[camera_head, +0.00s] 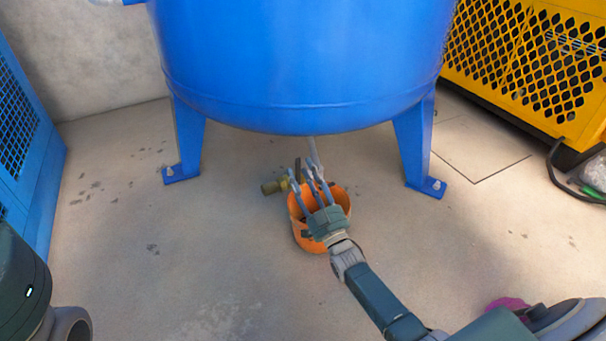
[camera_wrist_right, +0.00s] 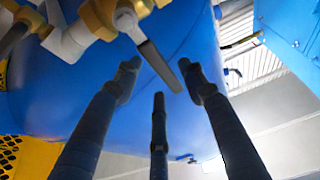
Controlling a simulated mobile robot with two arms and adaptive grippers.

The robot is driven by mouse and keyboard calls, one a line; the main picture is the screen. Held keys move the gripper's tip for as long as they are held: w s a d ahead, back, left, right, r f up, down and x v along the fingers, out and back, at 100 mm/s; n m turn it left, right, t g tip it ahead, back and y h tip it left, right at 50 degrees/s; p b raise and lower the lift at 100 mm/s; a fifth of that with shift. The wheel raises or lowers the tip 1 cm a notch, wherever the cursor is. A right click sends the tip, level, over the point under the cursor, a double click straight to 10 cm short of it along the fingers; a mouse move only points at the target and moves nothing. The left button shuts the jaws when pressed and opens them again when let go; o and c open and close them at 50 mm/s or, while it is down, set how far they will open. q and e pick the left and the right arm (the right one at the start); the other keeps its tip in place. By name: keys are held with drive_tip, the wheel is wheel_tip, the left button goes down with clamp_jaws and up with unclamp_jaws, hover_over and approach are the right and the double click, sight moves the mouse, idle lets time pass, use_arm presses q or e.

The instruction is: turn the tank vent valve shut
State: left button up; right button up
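The blue tank (camera_head: 300,60) stands on blue legs, with a thin grey pipe (camera_head: 313,150) below it. In the right wrist view the brass valve body (camera_wrist_right: 104,14) is at the top, with a dark lever handle (camera_wrist_right: 160,66) slanting down to the right. The fingers of my right gripper (camera_wrist_right: 160,88) are spread apart. The lever's end is close to the right-hand fingertip; I cannot tell whether they touch. My left gripper is not in view.
An orange bucket (camera_head: 308,238) stands on the floor below my right gripper. Tank legs (camera_head: 188,140) stand either side. A yellow mesh-sided unit (camera_head: 530,60) is at the right, a blue cabinet (camera_head: 25,140) at the left. The floor between is mostly clear.

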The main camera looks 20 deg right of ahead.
drive_tip(key=v, duration=1.2)
idle(0.3)
